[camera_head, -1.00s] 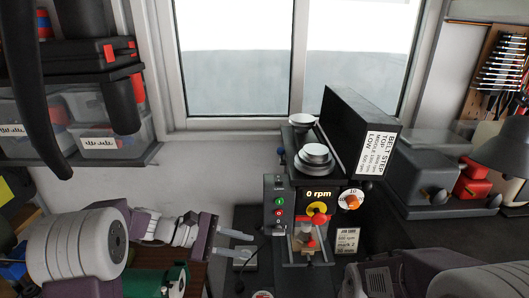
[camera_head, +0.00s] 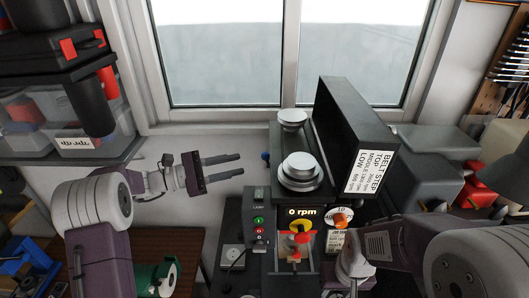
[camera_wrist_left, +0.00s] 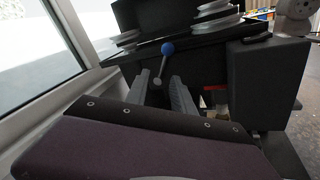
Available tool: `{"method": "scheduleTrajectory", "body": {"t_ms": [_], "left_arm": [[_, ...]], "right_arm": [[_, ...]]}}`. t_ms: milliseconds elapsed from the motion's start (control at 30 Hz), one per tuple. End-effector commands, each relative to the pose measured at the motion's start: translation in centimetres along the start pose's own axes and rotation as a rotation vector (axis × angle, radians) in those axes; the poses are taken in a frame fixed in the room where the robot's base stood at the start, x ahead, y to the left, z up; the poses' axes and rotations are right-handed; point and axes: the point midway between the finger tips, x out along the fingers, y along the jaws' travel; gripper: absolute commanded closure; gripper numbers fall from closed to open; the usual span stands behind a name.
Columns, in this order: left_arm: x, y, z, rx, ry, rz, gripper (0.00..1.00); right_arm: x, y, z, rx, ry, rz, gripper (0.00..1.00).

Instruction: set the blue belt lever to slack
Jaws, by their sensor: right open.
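The blue belt lever (camera_head: 266,156) has a blue ball knob on a thin stalk at the left side of the belt machine (camera_head: 292,215). In the left wrist view the blue knob (camera_wrist_left: 167,48) stands above the gap between the fingers, its stalk tilted slightly right. My left gripper (camera_head: 242,165) is open and empty, its two fingers pointing right toward the lever, with a small gap before the knob. The open fingers also show in the left wrist view (camera_wrist_left: 160,88). My right arm reaches in at the lower right; I cannot make out its gripper fingers.
A tall black belt cover (camera_head: 345,130) stands open above the stepped pulleys (camera_head: 300,170). A control box (camera_head: 258,220) with buttons sits below the lever, and the display reads 0 rpm. The wall and window are behind. Grey and red items (camera_head: 440,165) stand at right.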

Motion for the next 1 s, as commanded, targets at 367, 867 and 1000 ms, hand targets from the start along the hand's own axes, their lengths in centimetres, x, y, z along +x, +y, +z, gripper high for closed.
{"method": "scheduleTrajectory", "body": {"t_ms": [367, 867, 1000], "left_arm": [[7.1, 0.1, 0.5, -0.001, 0.000, -0.005, 0.70], [8.8, -0.1, 0.0, 0.001, 0.002, -0.002, 0.93], [8.8, -0.1, 0.0, 0.001, 0.001, -0.002, 1.00]], "right_arm": [[-4.3, -0.1, -0.4, 0.000, 0.000, 0.000, 0.55], [-4.7, -0.1, -0.5, 0.000, 0.000, 0.000, 0.55], [-4.7, -0.1, -0.5, 0.000, 0.000, 0.000, 0.55]]}}
